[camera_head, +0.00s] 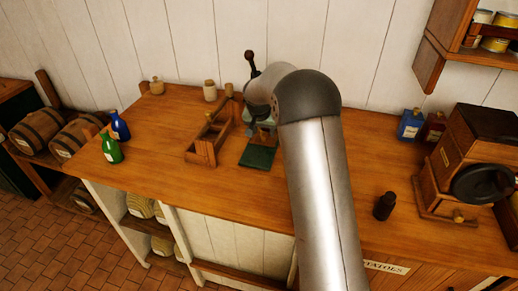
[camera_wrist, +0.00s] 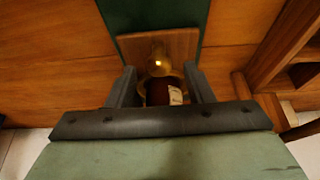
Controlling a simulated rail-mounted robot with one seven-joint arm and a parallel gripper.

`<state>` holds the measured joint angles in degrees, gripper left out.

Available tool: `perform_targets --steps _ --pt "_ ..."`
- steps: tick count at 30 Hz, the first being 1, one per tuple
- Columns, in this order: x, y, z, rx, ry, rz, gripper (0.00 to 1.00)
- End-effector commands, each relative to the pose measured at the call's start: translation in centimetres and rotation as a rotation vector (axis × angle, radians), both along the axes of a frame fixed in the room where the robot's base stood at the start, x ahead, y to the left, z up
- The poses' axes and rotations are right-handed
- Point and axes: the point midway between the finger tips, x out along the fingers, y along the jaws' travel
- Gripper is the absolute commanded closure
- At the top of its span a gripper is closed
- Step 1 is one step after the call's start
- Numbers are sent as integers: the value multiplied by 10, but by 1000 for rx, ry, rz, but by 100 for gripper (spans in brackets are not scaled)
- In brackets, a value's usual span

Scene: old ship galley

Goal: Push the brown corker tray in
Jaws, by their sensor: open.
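In the wrist view a brown wooden piece (camera_wrist: 183,42), which looks like the corker tray, lies against a dark green panel (camera_wrist: 140,16). A brass part (camera_wrist: 157,68) and a dark red item with a pale label (camera_wrist: 158,93) show in front of it. My gripper (camera_wrist: 160,80) is open, with one dark finger on each side of these; I cannot tell whether it touches them. A dark green plate (camera_head: 258,157) shows left of my arm.
A wooden carrier (camera_head: 201,151) stands close left of the green plate. Green (camera_head: 111,150) and blue (camera_head: 120,127) bottles stand farther left. A dark bottle (camera_head: 384,206) and a wooden grinder-like box (camera_head: 460,165) are on the right. The counter front left of my arm is clear.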

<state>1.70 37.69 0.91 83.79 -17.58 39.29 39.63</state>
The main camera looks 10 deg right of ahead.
Motion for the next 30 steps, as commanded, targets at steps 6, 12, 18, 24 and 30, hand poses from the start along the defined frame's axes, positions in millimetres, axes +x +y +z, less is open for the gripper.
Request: perform_targets --steps 6,12,18,24,30 --pt "0 0 26 0 -1 0 53" --pt "0 0 46 0 0 0 53" --pt "0 0 60 0 1 1 53" --pt "0 0 60 0 1 0 53" --pt "0 0 60 0 1 0 53"
